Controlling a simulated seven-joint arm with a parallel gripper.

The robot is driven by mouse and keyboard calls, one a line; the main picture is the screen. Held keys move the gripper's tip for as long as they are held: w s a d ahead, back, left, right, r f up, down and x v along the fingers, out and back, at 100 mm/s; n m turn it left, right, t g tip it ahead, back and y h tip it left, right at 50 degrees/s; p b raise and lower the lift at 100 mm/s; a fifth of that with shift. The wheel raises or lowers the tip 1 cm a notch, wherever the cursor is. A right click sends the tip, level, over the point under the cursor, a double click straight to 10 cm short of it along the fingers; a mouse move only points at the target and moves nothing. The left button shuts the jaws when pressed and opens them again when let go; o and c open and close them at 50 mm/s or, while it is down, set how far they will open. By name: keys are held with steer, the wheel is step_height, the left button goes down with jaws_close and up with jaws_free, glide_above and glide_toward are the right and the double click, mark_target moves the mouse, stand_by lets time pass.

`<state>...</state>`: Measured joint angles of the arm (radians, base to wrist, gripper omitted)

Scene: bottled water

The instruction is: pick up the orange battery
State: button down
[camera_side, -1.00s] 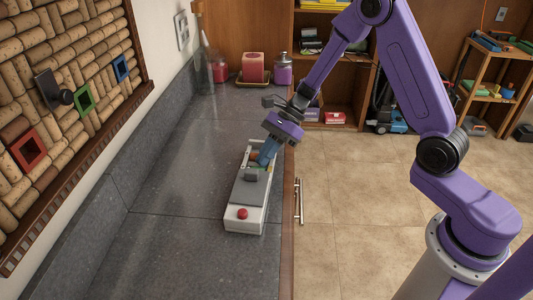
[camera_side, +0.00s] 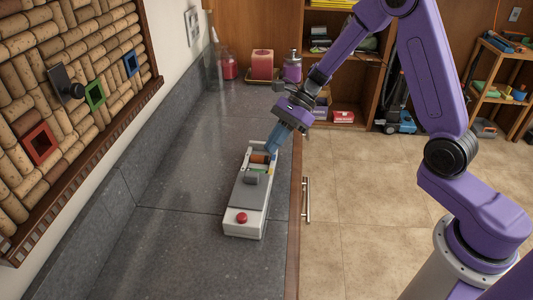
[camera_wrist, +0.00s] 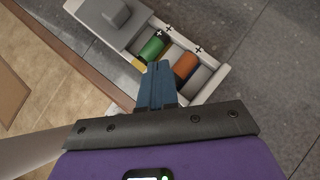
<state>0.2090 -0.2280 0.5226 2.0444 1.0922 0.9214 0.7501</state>
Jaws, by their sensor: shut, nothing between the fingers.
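The orange battery (camera_side: 259,159) lies in the open end of a white box (camera_side: 231,222) on the grey counter. In the wrist view the orange battery (camera_wrist: 186,66) sits in its slot, just right of my fingertips. A green battery (camera_wrist: 153,47) lies in the neighbouring slot to the left; its side-view outline is small and partly hidden. My gripper (camera_side: 274,152) has its blue fingers together at the right edge of the compartment. In the wrist view my gripper (camera_wrist: 159,67) is shut and empty, its tips over the box's near edge. Whether the fingers touch the box is unclear.
The box has a red button (camera_side: 242,218) and a grey cover with a raised handle (camera_side: 252,178). A red candle (camera_side: 262,63) and bottles stand at the counter's far end. The cork board wall (camera_side: 60,70) bounds the left. The counter left of the box is clear.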

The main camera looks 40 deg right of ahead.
steer(key=v, duration=0.4)
steer(key=shift+w+d+r, duration=0.1)
steer(key=c, duration=1.7)
jaws_free()
steer(key=shift+d+r, duration=0.2)
steer(key=shift+d, duration=0.05)
steer(key=shift+c, duration=0.2)
steer(key=o, duration=0.5)
steer(key=shift+d+r, duration=0.1)
steer(key=shift+r, duration=0.05)
steer(key=o, duration=1.2)
steer(key=shift+o, duration=0.2)
step_height(320, 180, up, 10)
steer(key=n+h, duration=0.9)
glide_above(252, 173)
steer(key=f, duration=1.1)
steer(key=shift+w+f, duration=0.2)
steer(key=shift+f, duration=0.2)
steer(key=shift+s+f, duration=0.15)
steer(key=shift+f, duration=2.45)
